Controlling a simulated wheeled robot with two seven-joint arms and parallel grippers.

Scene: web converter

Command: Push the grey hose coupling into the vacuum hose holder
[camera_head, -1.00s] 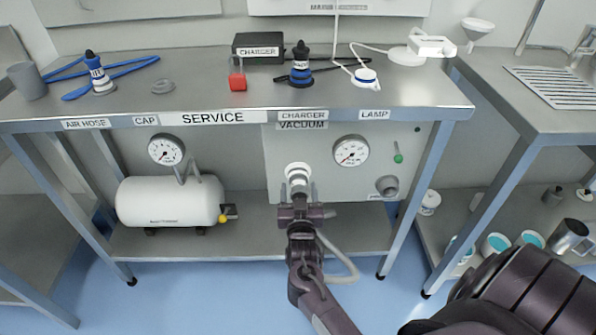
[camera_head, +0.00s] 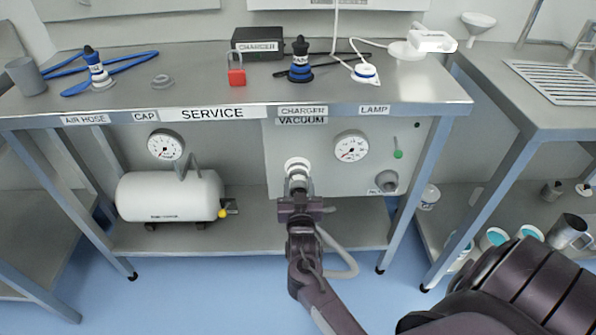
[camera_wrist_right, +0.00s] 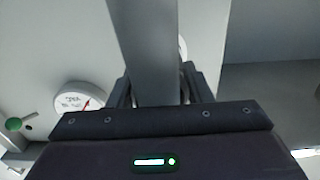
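My right gripper (camera_head: 299,203) is in front of the grey panel under the bench, its fingers closed around the grey hose coupling (camera_head: 298,180). A pale hose (camera_head: 343,262) hangs in a loop from it. The coupling's front end is at the white round port (camera_head: 297,165) below the VACUUM label; I cannot tell how deep it sits. A grey round socket (camera_head: 387,181) is lower right on the panel, its label partly unreadable. The right wrist view shows the gripper body (camera_wrist_right: 160,140) with a wide grey band in front, mostly hiding the fingertips. My left gripper is not in view.
A gauge (camera_head: 351,147) and a green lever (camera_head: 398,154) are right of the port. A white tank (camera_head: 170,196) stands left on the lower shelf. The bench's front edge (camera_head: 215,114) overhangs the panel. A bench leg (camera_head: 413,200) stands right.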

